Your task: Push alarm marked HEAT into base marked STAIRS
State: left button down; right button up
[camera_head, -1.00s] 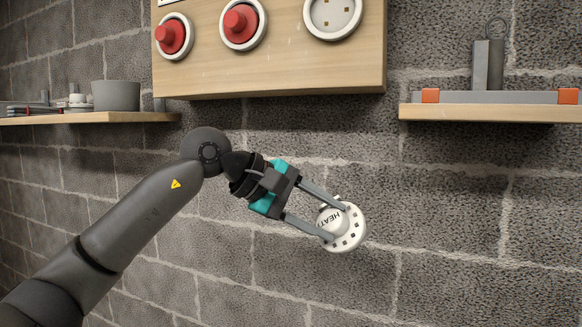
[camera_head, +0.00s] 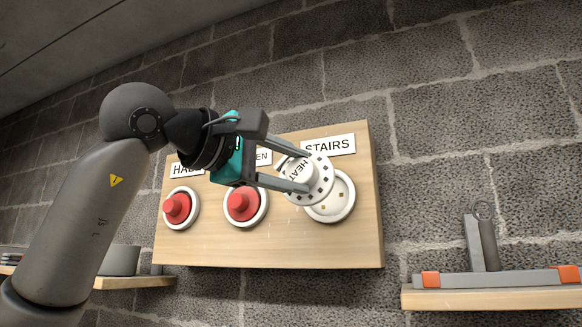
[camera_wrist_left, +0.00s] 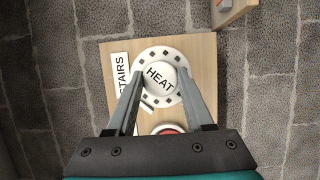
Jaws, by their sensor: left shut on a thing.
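My left gripper (camera_head: 300,171) is shut on the white round alarm marked HEAT (camera_head: 322,178). The alarm is tilted and overlaps the upper left of the white round base under the STAIRS label (camera_head: 328,145). That base (camera_head: 341,206) shows partly, with small brass contacts; I cannot tell whether the alarm touches it. In the left wrist view the HEAT alarm (camera_wrist_left: 160,77) sits between the two fingers and hides the base. The STAIRS label (camera_wrist_left: 121,85) is beside it there. My right gripper is in neither view.
The wooden board (camera_head: 290,250) carries two more bases with red caps, the left one (camera_head: 178,208) and the middle one (camera_head: 243,204). A right shelf (camera_head: 490,298) holds a grey tool with orange ends. A left shelf (camera_head: 135,283) holds a grey pot (camera_head: 120,260).

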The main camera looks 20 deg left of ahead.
pick_arm(q)
jog(key=w+p, duration=0.2)
jog(key=w, duration=0.5)
jog(key=shift+d, duration=0.15)
jog(key=shift+w+p, duration=0.85)
jog(key=shift+w, duration=0.35)
jog(key=shift+d, duration=0.1)
jog(key=shift+p, duration=0.4)
dwell(0.7)
jog(key=shift+w+p, duration=0.75)
jog(key=shift+w, duration=0.15)
dwell(1.3)
jog(key=shift+c, duration=1)
grip_release()
